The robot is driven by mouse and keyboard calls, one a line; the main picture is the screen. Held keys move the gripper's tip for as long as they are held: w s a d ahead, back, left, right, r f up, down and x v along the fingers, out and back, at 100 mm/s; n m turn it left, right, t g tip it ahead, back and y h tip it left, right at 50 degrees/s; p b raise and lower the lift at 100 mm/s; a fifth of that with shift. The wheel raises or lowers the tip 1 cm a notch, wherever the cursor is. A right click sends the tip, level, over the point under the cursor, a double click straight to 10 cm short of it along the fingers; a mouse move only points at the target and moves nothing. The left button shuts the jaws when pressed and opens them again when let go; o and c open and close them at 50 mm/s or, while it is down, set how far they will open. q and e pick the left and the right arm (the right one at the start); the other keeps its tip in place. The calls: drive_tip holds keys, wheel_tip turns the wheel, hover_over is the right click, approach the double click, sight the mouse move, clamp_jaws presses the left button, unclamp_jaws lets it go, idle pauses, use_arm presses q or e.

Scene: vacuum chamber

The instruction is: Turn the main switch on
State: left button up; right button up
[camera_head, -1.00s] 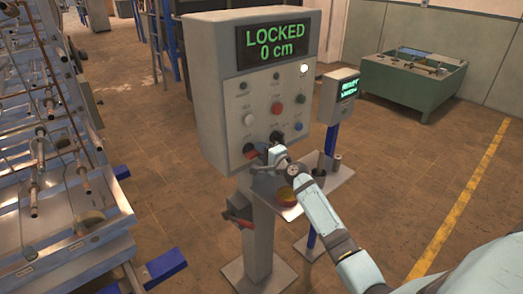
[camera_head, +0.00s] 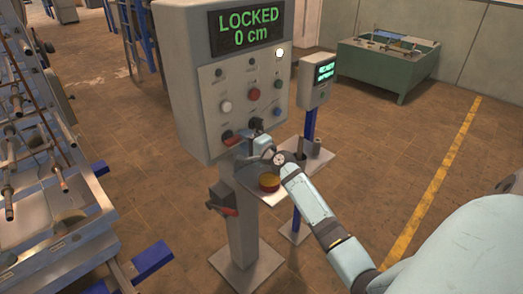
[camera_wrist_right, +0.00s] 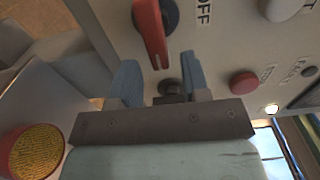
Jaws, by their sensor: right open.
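The control box (camera_head: 185,95) on a post has a red rotary switch (camera_head: 230,140) at its lower left. In the right wrist view this red switch (camera_wrist_right: 151,32) has its lever beside the word OFF. My right gripper (camera_head: 246,146) is open and empty in front of the lower panel, just right of the red switch in the head view. In the wrist view my right gripper (camera_wrist_right: 160,68) has its blue fingers apart, with the red lever just beyond their tips. I cannot tell whether they touch it. My left gripper is not in view.
The display (camera_head: 246,30) reads LOCKED 0 cm. A red button (camera_wrist_right: 243,83) and other knobs share the panel. A red-handled box (camera_head: 221,200) is on the post. A small tray (camera_head: 312,158) holds a yellow-topped red round item (camera_head: 269,182). A metal rack (camera_head: 45,215) stands left.

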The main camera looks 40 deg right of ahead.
drive_tip(key=s+b, duration=0.1)
drive_tip(key=s, duration=1)
drive_tip(key=shift+s+d, duration=0.15)
drive_tip(key=shift+d, duration=0.25)
drive_tip(key=s+a+f+n+g+p, duration=0.1)
drive_tip(key=s+a+f+n+g, duration=0.1)
drive_tip(key=s+a+f+n, duration=0.4)
drive_tip(key=s+a+f+n+g, duration=0.2)
drive_tip(key=s+a+f+n, duration=0.25)
drive_tip(key=a+f, duration=0.45)
drive_tip(key=s+a+f+n+g, duration=0.1)
drive_tip(key=s+a+f+n, duration=0.1)
drive_tip(key=s+a+n, duration=0.3)
drive_tip(key=s+a+f+n+g+y+p, duration=0.1)
drive_tip(key=s+a+f+n+g, duration=0.1)
drive_tip(key=s+a, duration=0.5)
drive_tip(key=s+f+n, duration=0.1)
drive_tip(key=s+n, duration=0.1)
drive_tip(key=shift+a+f+n+y, duration=0.3)
drive_tip(key=shift+a+n, duration=0.05)
